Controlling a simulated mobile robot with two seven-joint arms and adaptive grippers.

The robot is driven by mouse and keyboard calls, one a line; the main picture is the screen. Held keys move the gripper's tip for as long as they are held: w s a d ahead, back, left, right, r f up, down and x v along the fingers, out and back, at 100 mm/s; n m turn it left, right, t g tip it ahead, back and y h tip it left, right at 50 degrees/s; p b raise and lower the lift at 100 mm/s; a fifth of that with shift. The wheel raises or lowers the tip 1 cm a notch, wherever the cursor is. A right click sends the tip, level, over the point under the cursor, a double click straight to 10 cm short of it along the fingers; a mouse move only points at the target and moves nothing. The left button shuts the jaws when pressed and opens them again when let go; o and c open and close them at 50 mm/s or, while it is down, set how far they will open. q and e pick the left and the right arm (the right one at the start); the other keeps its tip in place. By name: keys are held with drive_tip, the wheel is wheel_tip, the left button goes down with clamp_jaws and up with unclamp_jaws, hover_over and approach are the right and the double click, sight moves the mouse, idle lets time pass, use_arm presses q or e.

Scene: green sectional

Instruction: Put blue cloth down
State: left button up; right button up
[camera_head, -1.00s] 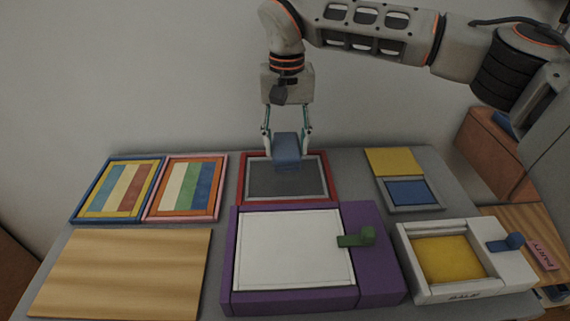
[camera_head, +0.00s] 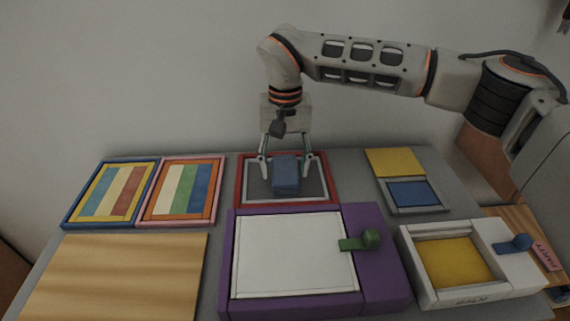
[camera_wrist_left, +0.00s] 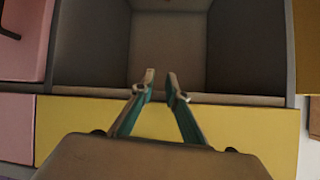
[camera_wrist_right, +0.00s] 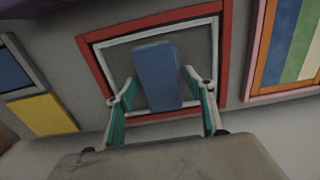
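The blue cloth (camera_head: 286,174) is a folded, block-like piece inside the red-framed grey panel (camera_head: 333,190) at the back middle of the table. My right gripper (camera_head: 286,162) is over it, one finger on each side, with small gaps between fingers and cloth. In the right wrist view the cloth (camera_wrist_right: 158,75) lies between the open fingertips (camera_wrist_right: 158,80), over the panel's grey inside. My left gripper (camera_wrist_left: 161,76) is out of the head view. Its fingers are a little apart and empty, in front of a grey open compartment (camera_wrist_left: 168,45).
A purple box (camera_head: 380,265) with a white lid and green handle stands in front of the panel. Two striped framed panels (camera_head: 112,190) are to the left, above a wooden board (camera_head: 115,275). A white tray (camera_head: 510,265) with a yellow inside is at right.

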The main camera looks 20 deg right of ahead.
sight(285, 168)
wheel_tip(285, 168, up, 5)
drive_tip(key=shift+w+r+p, duration=0.1)
drive_tip(key=shift+p, duration=0.45)
use_arm(q)
drive_tip(key=shift+s+a+f+g+y+p, duration=0.15)
drive_tip(key=shift+s+a+f+p, duration=0.1)
drive_tip(key=shift+a+p, duration=0.15)
drive_tip(key=shift+s+a+f+g+y+p, duration=0.15)
drive_tip(key=shift+s+a+p, duration=0.1)
drive_tip(key=shift+a+p, duration=0.15)
use_arm(e)
wheel_tip(285, 168, up, 7)
use_arm(q)
drive_tip(key=shift+s, duration=0.15)
